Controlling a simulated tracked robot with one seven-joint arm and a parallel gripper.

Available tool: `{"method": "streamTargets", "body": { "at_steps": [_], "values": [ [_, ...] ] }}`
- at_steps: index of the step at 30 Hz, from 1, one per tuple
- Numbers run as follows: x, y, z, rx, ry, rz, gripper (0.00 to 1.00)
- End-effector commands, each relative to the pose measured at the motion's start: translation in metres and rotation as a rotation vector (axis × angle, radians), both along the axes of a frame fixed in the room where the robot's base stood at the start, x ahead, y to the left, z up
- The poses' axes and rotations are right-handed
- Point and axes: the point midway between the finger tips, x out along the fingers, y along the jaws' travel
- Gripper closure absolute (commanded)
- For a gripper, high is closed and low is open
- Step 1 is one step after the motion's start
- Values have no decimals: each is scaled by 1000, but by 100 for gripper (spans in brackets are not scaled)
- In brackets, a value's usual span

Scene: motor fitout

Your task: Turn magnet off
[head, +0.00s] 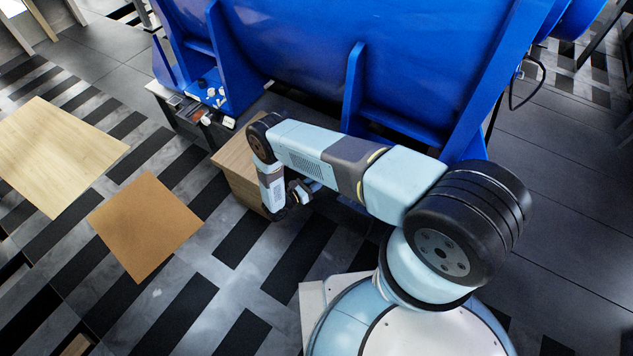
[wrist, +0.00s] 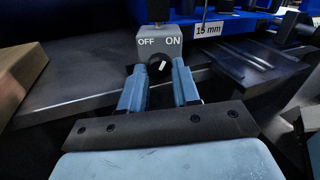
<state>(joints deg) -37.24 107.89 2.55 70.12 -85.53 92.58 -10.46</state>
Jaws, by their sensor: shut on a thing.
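In the wrist view a grey switch box (wrist: 158,42) carries the words OFF on the left and ON on the right. Below the words is a round black knob (wrist: 158,65) with a white pointer mark. The mark tilts up and to the right, towards ON. My gripper (wrist: 160,75) has its two blue fingers at either side of the knob, and it is shut on the knob. In the head view my gripper (head: 299,191) is small and partly hidden by my arm, beside a wooden block; the switch cannot be made out there.
A large blue machine (head: 300,45) fills the back. A wooden block (head: 238,162) stands left of my gripper; a brown box (wrist: 20,75) shows at left in the wrist view. A "15 mm" label (wrist: 208,29) is right of the switch. Flat boards (head: 145,225) lie on the floor.

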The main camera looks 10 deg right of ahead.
Motion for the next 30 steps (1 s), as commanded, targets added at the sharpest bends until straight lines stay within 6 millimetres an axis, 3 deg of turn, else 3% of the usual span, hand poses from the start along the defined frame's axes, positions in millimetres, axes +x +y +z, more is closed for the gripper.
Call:
{"method": "streamTargets", "body": {
  "at_steps": [9, 20, 21, 28, 30],
  "values": [
    [0, 1, 0, 104, -167, 2, 99],
    [0, 0, 0, 118, -190, 1, 99],
    [0, 0, 0, 118, -190, 1, 66],
    [0, 0, 0, 118, -189, 1, 44],
    [0, 0, 0, 118, -189, 1, 43]
  ]
}}
